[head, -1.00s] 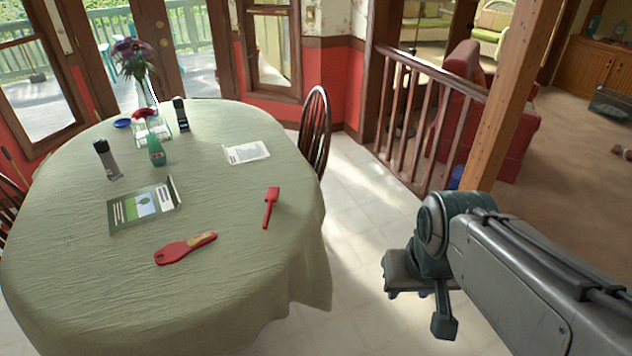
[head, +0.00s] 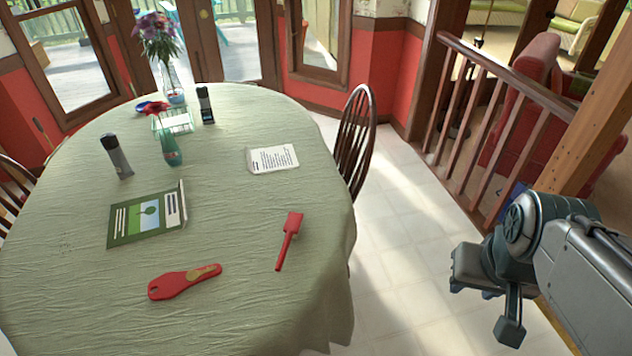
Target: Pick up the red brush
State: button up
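Two red handled things lie apart on the table (head: 90,270) with the green cloth. One red tool (head: 288,240) has a slim handle and a blocky rectangular head, and lies near the table's right edge. The other red thing (head: 184,282) is wide, flat and paddle-like with a tan patch, near the front edge. I cannot tell for sure which is the brush; no bristles show clearly. My gripper (head: 484,291) hangs at the right, over the floor and clear of the table, far from both.
A green booklet (head: 147,218), a paper card (head: 272,158), a grey bottle (head: 116,156), a green bottle (head: 171,147), a dark bottle (head: 205,104) and a flower vase (head: 172,83) stand or lie farther back. A wooden chair (head: 357,140) is at the table's right; open floor lies between table and railing (head: 510,95).

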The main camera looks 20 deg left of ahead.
aim_at(294, 223)
jog(key=i, duration=1.1)
jog(key=u, duration=2.75)
